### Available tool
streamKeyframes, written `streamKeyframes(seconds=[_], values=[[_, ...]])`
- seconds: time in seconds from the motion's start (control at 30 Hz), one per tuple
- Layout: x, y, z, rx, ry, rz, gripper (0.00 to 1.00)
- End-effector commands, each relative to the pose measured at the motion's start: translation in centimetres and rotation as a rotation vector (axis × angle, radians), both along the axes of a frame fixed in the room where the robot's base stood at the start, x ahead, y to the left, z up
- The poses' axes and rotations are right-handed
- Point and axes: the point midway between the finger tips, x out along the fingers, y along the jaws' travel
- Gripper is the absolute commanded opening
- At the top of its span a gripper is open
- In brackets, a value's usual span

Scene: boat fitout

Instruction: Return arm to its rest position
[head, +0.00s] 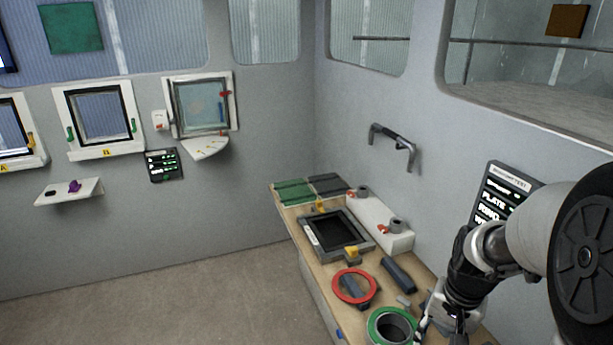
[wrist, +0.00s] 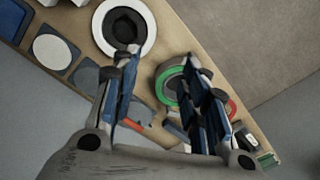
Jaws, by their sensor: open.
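My arm reaches in from the right edge of the head view, over the near end of the wooden bench (head: 318,268). My gripper (head: 432,325) hangs low there, partly cut off by the bottom edge. In the wrist view my gripper (wrist: 155,70) has its two fingers spread apart with nothing between them. A white ring with a dark centre (wrist: 103,28) lies beyond the left finger. A green ring (wrist: 166,82) lies beside and partly behind the right finger. The green ring also shows in the head view (head: 374,326), just left of my gripper.
The bench also holds a red ring (head: 338,288), a dark framed tray (head: 312,231), a dark cylinder (head: 398,274) and a white block with knobs (head: 372,222). A grab handle (head: 394,146) and a dark sign (head: 492,196) are on the right wall. The floor (head: 190,300) at left is clear.

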Motion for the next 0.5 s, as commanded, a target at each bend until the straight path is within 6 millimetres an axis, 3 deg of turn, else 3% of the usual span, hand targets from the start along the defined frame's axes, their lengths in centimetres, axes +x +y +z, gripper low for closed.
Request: streamKeyframes(seconds=[0.2,0.33,0.5], values=[[-3.5,5.1,6.4,-0.056,-0.122,0.201,0.41],[-6.7,7.9,8.9,-0.087,-0.194,0.326,0.41],[-11.0,10.5,10.6,-0.125,-0.282,0.472,0.41]])
